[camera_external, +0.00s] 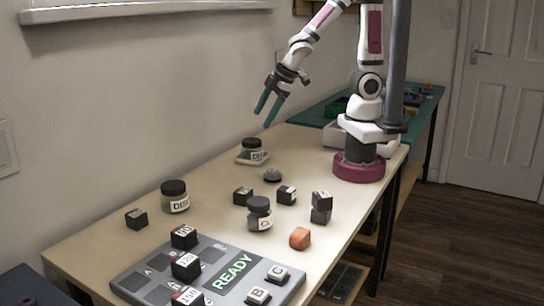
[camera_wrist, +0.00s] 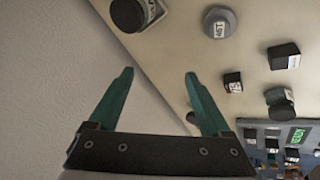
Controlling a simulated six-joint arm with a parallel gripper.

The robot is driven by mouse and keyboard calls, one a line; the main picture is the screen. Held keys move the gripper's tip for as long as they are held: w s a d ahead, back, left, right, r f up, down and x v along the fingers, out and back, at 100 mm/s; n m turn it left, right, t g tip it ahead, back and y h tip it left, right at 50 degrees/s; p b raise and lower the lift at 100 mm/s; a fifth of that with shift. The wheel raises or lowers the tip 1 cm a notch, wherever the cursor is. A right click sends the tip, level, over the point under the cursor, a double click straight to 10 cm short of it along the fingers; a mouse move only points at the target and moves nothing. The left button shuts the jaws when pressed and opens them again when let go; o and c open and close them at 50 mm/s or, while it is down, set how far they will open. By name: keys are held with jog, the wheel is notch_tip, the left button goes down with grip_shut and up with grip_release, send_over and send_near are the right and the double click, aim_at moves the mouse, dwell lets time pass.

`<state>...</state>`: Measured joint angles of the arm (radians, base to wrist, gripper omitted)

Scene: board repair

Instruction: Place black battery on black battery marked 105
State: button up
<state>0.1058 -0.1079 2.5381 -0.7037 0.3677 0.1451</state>
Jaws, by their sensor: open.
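My gripper (camera_external: 266,108) is open and empty, high above the far end of the table. Its two green fingers are spread apart in the wrist view (camera_wrist: 158,78). Several small black batteries with white labels are in view. One black battery (camera_external: 321,198) rests on another black battery (camera_external: 320,215) at the right. Single ones stand on the table at the middle (camera_external: 243,197), beside it (camera_external: 287,195), and at the far left (camera_external: 136,219). Three more stand on the board, one marked 90 (camera_external: 184,238), one 120 (camera_external: 186,268), one 150 (camera_external: 187,298). I cannot read 105 on any.
A grey board (camera_external: 215,283) with a READY panel lies at the front. Dark-lidded jars stand at the left (camera_external: 175,198), middle (camera_external: 259,214) and back (camera_external: 252,150). An orange cube (camera_external: 300,238) and a dark round piece (camera_external: 272,175) are on the table. A wall borders the left.

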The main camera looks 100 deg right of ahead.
jog(key=s+a+r+m+g+y, duration=0.2)
jog(key=s+a+m, duration=0.2)
jog(key=s, duration=0.4)
jog(key=s+a+r+m+g+y, duration=0.2)
jog(key=s+a+r+m+g, duration=0.1)
jog(key=s+a, duration=0.3)
jog(key=shift+s+a+m+y, duration=0.35)
jog(key=shift+s+m, duration=0.15)
jog(key=shift+s, duration=0.75)
